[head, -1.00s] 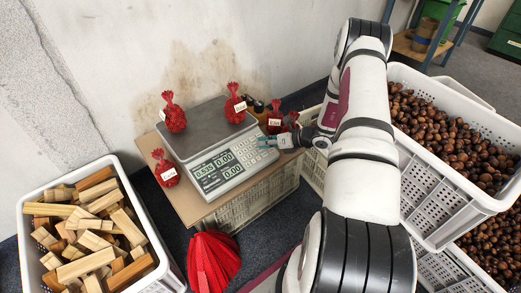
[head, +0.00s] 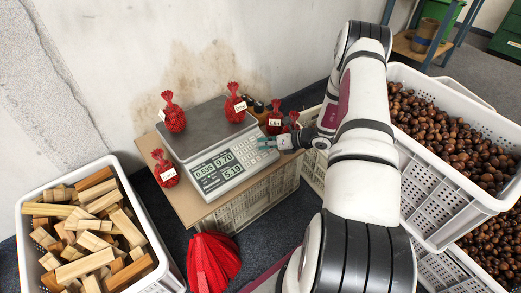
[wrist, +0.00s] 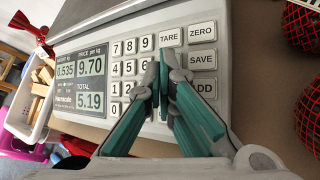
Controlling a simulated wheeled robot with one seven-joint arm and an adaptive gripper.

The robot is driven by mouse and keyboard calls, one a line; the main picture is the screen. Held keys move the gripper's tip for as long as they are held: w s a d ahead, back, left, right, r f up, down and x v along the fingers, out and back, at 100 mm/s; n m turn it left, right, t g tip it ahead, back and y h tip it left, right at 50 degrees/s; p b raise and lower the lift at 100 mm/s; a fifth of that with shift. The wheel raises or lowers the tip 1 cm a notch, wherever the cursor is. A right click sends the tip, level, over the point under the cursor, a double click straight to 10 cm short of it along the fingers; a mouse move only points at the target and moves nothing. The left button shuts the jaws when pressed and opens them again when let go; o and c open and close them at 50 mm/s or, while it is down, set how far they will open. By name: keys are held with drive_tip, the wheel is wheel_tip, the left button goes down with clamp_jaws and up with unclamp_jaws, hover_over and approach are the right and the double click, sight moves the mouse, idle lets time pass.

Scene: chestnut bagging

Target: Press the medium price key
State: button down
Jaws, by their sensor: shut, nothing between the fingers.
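The grey scale (head: 222,165) stands on a board, and its display (wrist: 82,82) reads 0.535 weight, 9.70 price per kg and 5.19 total. The keypad also shows in the wrist view, with number keys (wrist: 131,68), TARE (wrist: 169,37), ZERO (wrist: 202,32), SAVE (wrist: 203,60) and ADD. My gripper (head: 271,142) is shut and empty, its teal fingertips (wrist: 164,62) at the keys just below TARE. The fingers hide the keys under them, so I cannot read the medium price key or tell whether the tips touch it.
Red net bags sit on the scale plate (head: 204,124), and more stand on the board beside it. A crate of wood blocks (head: 162,248) is at the left. A chestnut crate (head: 432,197) is at the right. A red net heap (head: 213,262) lies in front.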

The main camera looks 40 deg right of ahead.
drive_tip(key=shift+s+r+p, duration=0.25)
drive_tip(key=shift+r+p, duration=0.3)
drive_tip(key=shift+r, duration=0.15)
drive_tip(key=shift+s+r+p, duration=0.25)
drive_tip(key=shift+r+p, duration=0.35)
drive_tip(key=shift+r, duration=0.2)
drive_tip(key=shift+s+r+p, duration=0.3)
drive_tip(key=shift+r+p, duration=0.3)
drive_tip(key=shift+r, duration=0.2)
drive_tip(key=shift+s+r+p, duration=0.25)
drive_tip(key=shift+r+p, duration=0.35)
drive_tip(key=shift+r, duration=0.2)
